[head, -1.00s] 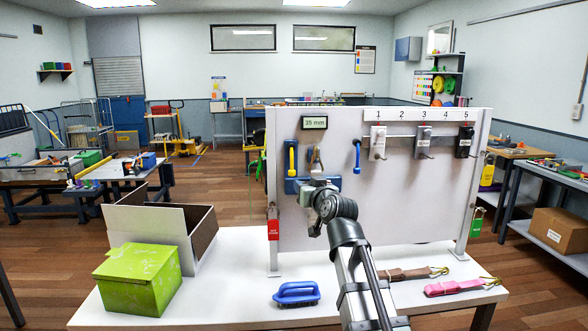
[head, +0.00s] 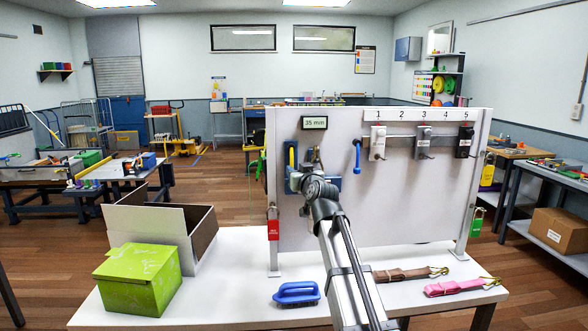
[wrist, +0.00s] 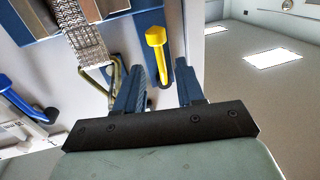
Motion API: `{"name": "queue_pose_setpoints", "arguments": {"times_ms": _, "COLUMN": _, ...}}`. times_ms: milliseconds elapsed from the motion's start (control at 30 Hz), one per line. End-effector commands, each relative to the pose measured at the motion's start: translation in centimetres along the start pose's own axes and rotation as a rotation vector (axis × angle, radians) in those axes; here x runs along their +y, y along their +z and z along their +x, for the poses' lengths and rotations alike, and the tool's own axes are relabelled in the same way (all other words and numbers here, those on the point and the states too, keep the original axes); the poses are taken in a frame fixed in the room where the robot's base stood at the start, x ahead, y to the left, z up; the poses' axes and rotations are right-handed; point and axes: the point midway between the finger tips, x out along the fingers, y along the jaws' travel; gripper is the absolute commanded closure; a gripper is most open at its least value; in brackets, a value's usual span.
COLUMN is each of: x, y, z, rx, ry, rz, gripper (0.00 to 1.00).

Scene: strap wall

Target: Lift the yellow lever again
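The yellow lever (head: 291,156) stands upright on a blue mount at the left of the white panel. My gripper (wrist: 163,75) is open, with a finger on each side of the lever and a gap visible. In the head view my gripper (head: 298,182) is just below the lever, and my wrist hides part of the blue mount. A grey woven strap (wrist: 88,42) with a wire hook is beside the lever.
A blue lever (head: 357,155) is to the right, below the "35 mm" display (head: 314,123). On the table (head: 235,255) are a green box (head: 138,280), an open carton (head: 150,222), a blue brush (head: 297,292) and two straps.

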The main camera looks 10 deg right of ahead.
Motion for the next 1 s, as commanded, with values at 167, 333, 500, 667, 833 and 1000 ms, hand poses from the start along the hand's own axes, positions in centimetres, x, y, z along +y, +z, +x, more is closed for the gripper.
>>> {"name": "queue_pose_setpoints", "arguments": {"times_ms": 167, "x": 0.0, "y": -0.1, "z": 3.0, "rx": 0.000, "ry": 0.000, "rz": 0.000, "gripper": 0.62}}
{"name": "queue_pose_setpoints", "arguments": {"times_ms": 333, "x": 0.0, "y": -0.1, "z": 4.1, "rx": 0.000, "ry": 0.000, "rz": 0.000, "gripper": 0.62}}
{"name": "queue_pose_setpoints", "arguments": {"times_ms": 500, "x": 0.0, "y": 0.0, "z": 4.1, "rx": 0.000, "ry": 0.000, "rz": 0.000, "gripper": 0.62}}
{"name": "queue_pose_setpoints", "arguments": {"times_ms": 667, "x": 0.0, "y": 0.0, "z": 4.1, "rx": 0.000, "ry": 0.000, "rz": 0.000, "gripper": 0.68}}
{"name": "queue_pose_setpoints", "arguments": {"times_ms": 833, "x": 0.0, "y": 0.0, "z": 4.1, "rx": 0.000, "ry": 0.000, "rz": 0.000, "gripper": 0.84}}
{"name": "queue_pose_setpoints", "arguments": {"times_ms": 1000, "x": 0.0, "y": 0.0, "z": 4.1, "rx": 0.000, "ry": 0.000, "rz": 0.000, "gripper": 1.00}}
